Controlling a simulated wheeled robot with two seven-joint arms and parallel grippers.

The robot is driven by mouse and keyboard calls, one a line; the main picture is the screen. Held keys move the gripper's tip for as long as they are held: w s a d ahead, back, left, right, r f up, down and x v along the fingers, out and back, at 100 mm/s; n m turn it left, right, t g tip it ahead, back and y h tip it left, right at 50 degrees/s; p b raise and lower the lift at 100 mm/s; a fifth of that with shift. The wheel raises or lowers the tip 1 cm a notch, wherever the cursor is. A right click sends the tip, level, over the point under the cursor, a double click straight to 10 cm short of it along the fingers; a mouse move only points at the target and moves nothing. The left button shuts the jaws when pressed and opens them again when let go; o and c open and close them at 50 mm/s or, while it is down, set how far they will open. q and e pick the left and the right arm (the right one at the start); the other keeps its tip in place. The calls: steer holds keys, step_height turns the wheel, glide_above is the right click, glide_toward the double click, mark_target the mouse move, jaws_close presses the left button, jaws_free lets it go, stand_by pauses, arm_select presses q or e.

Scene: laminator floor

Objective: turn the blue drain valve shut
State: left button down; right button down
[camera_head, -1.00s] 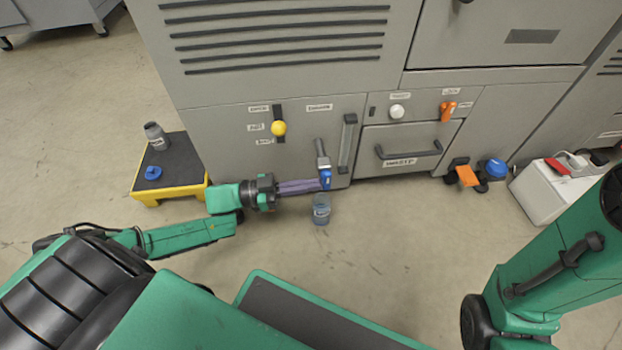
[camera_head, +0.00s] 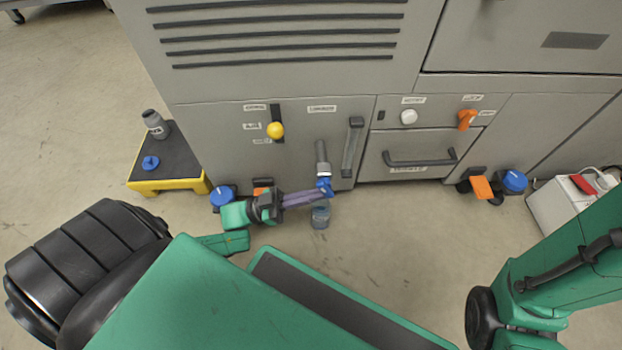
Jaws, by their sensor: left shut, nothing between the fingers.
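The blue drain valve (camera_head: 325,186) sits at the lower end of a grey pipe (camera_head: 321,156) low on the machine front. My left gripper (camera_head: 318,196) comes from the left with its purple fingers shut and nothing between them. Its fingertips are at the blue valve and partly cover it; whether they touch it I cannot tell. A clear container (camera_head: 320,215) with bluish contents stands on the floor under the valve. My right gripper is out of view; only my right arm shows at the lower right.
A yellow-edged step (camera_head: 168,186) with a grey bottle (camera_head: 154,124) and blue cap (camera_head: 150,163) stands left. A blue-topped object (camera_head: 222,196) is beside my left wrist. An orange pedal (camera_head: 481,187) and white box (camera_head: 562,204) stand right. Open floor lies in front.

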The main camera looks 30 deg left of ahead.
arm_select(q)
steer(key=shift+w+d+f+p, duration=0.25)
steer(key=shift+w+d, duration=0.2)
steer(key=shift+d, duration=0.3)
steer(key=shift+w+d+f+p, duration=0.15)
steer(key=shift+w+d+p, duration=0.25)
steer(key=shift+d, duration=0.35)
stand_by(0.9)
